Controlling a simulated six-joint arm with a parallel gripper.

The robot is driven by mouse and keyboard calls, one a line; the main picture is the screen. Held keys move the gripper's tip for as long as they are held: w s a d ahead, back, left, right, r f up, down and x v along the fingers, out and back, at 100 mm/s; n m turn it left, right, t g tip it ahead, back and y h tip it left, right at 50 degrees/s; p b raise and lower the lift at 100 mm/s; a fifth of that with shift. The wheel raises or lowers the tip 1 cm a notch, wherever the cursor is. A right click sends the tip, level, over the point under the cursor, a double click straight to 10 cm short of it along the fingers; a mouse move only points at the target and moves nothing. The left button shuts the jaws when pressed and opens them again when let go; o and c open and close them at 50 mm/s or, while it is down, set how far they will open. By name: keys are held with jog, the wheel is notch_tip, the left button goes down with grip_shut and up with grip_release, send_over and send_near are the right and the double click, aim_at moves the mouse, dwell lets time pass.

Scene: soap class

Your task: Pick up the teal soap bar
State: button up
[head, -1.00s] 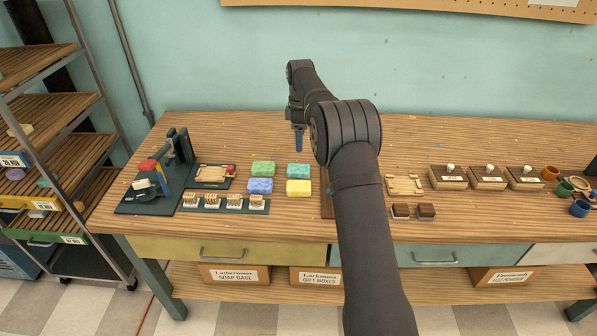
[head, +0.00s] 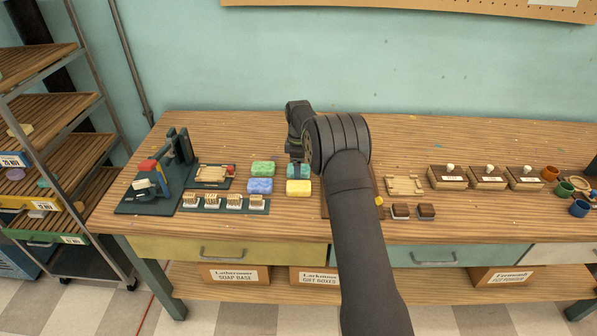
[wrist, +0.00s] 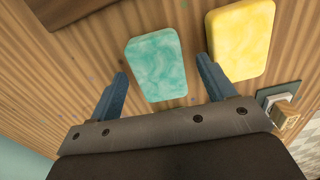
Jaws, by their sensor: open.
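The teal soap bar (wrist: 157,66) lies flat on the wooden workbench, and in the wrist view it shows between the two blue fingers of my gripper (wrist: 163,70). The fingers are open, with a gap on each side of the bar; I cannot tell how far their tips are above the bench. In the head view the teal bar (head: 299,174) is partly hidden under my gripper (head: 295,160). Nothing is held.
A yellow bar (wrist: 242,40) lies close beside the teal one, just outside one finger. Green (head: 262,168) and blue (head: 260,186) bars lie to the left. The bench's back strip (head: 230,135) is clear.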

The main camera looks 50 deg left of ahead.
jog(key=shift+c, duration=0.3)
jog(key=c, duration=1)
jog(key=shift+r, duration=0.1)
